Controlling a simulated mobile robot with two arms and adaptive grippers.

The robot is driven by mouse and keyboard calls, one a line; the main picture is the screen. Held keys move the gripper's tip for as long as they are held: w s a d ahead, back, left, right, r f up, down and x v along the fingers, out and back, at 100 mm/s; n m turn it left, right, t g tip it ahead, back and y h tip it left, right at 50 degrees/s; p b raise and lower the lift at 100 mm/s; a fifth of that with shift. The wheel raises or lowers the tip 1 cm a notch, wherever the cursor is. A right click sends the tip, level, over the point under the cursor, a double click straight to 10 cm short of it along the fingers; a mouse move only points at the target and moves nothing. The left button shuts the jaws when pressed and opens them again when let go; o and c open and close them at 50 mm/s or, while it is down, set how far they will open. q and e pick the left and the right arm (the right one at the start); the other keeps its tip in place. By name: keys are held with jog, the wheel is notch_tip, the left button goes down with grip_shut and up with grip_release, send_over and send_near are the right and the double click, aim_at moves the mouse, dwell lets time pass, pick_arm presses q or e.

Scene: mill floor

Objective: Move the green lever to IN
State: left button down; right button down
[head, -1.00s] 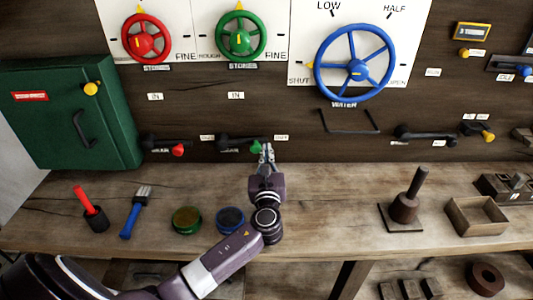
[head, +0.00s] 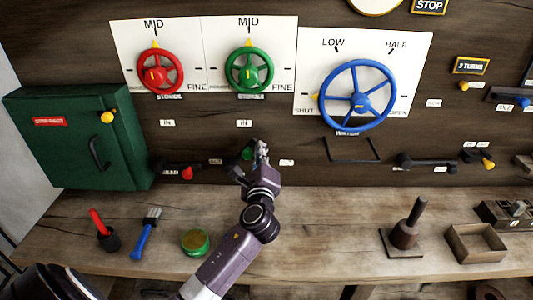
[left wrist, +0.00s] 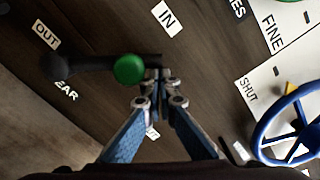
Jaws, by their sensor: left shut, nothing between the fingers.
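The green lever's round knob (head: 247,153) shows just left of my left gripper in the head view. In the left wrist view its green knob (left wrist: 129,69) stands on a black arm that runs right from a dark pivot. The IN label (head: 244,123) is above the knob on the wall; it also shows in the left wrist view (left wrist: 166,18). The OUT label (left wrist: 45,35) is by the pivot. My left gripper (head: 261,150) is shut and empty, its tips close beside the knob and lever end; I cannot tell if they touch. My right gripper is out of view.
The red lever (head: 187,173) is left of the green one. Green (head: 249,70) and blue (head: 358,95) wheels are above. A green cabinet (head: 75,140) is at the left. The bench holds a green-rimmed tin (head: 195,241) and a wooden box (head: 476,243).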

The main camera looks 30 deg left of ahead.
pick_arm(q)
jog(key=shift+s+a+r+n+p, duration=0.3)
jog(key=shift+s+a+r+n, duration=0.1)
jog(key=shift+a+r+n, duration=0.35)
jog(key=shift+n, duration=0.25)
